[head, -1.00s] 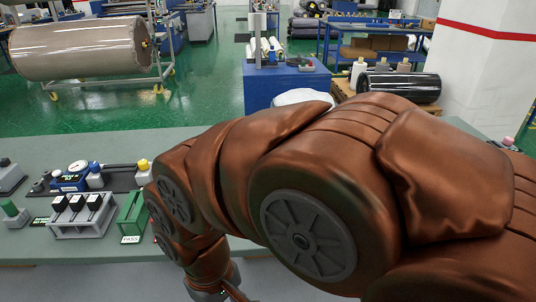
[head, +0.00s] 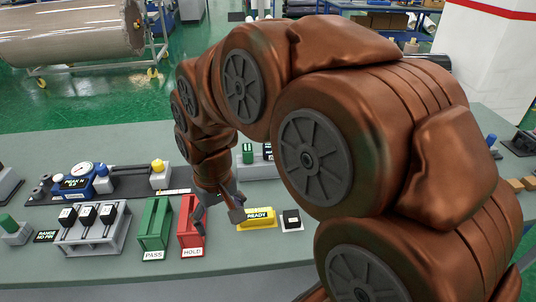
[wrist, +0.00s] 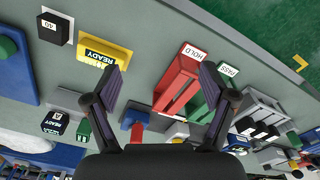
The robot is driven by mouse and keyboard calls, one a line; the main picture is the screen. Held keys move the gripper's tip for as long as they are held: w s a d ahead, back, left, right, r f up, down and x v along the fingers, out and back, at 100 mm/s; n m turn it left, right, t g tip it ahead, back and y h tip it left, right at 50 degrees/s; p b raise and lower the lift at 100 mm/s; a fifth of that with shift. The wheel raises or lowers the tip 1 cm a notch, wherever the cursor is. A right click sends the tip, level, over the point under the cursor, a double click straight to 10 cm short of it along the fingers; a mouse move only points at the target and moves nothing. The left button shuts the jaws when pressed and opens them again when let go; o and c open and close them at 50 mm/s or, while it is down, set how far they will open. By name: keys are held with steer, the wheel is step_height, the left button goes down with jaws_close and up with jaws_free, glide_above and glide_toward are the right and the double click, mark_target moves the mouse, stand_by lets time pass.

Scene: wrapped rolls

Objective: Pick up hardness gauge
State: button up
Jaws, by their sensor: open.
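A blue gauge with a round white dial and a "PEAK N" display (head: 82,178) sits on a dark base at the left of the bench in the head view. Three black pieces with white labels (head: 88,214) stand in a grey rack (head: 75,241) in front of it. I cannot tell for certain which is the hardness gauge. My gripper (head: 219,210) is open and empty, pointing down above the bench, right of the red HOLD stand and by the yellow READY block. In the wrist view its fingers (wrist: 162,78) are spread with nothing between them but the background.
The green PASS stand (head: 154,225) and red HOLD stand (head: 191,228) stand between the rack and my gripper. The yellow READY block (head: 262,219) and a small black block (head: 292,219) lie to the right. Bare bench (head: 230,258) shows along the front.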

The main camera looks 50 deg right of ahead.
steer(key=w+d+m+t+h, duration=0.1)
steer(key=w+d, duration=0.4)
steer(key=d, duration=0.2)
steer(key=w+d+m+t, duration=0.1)
steer(key=w+d+m, duration=0.1)
steer(key=w+d, duration=0.35)
steer(key=m+t+h, duration=0.1)
steer(key=m+h, duration=0.1)
steer(key=m, duration=0.1)
glide_above(271, 149)
steer(key=s, duration=0.1)
steer(key=shift+a+p+x, duration=0.2)
steer(key=shift+p+x, duration=0.3)
steer(key=shift+x, duration=1.3)
steer(key=shift+a+p+x, duration=0.2)
steer(key=shift+p+x, duration=0.3)
steer(key=shift+x, duration=1.3)
steer(key=shift+f, duration=0.1)
steer(key=c, duration=1.5)
